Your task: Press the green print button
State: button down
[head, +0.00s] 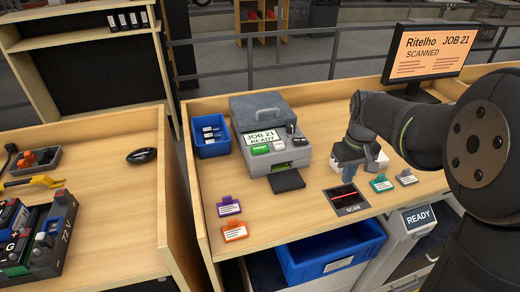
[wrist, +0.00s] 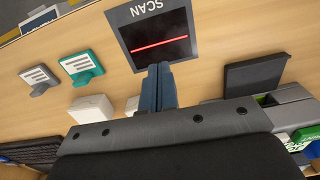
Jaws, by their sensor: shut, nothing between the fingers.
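The green print button (head: 261,149) is on the front top of a grey label printer (head: 285,165), left of a white button, below a screen reading "JOB 21 READY". In the wrist view the green button (wrist: 303,136) shows at the right edge, partly cut off. My gripper (head: 347,178) is to the right of the printer, apart from the button, over the table near the scan pad. In the wrist view my gripper (wrist: 157,72) has its blue-grey fingers together and empty, pointing toward the scan pad.
The scan pad (head: 347,200) shows a red line. Teal (head: 381,184) and grey (head: 405,177) tags lie right of it, purple (head: 228,206) and orange (head: 234,232) tags at left. A black tray (head: 287,180) juts from the printer. A monitor (head: 428,54) reads "Ritelho JOB 21 SCANNED".

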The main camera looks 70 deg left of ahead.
dwell(0.3)
jog(key=s+a+r+n+t+y, duration=0.2)
jog(key=s+a+r+n+t, duration=0.3)
jog(key=s+a+r+n, duration=0.35)
notch_tip(320, 180, up, 7)
jog(key=n+t+y, duration=0.2)
jog(key=n+y, duration=0.1)
jog(key=n, duration=0.5)
send_over(257, 150)
jog(key=shift+f, duration=0.2)
jog(key=shift+f, duration=4.45)
jog(key=shift+f, duration=0.1)
jog(key=shift+f, duration=0.3)
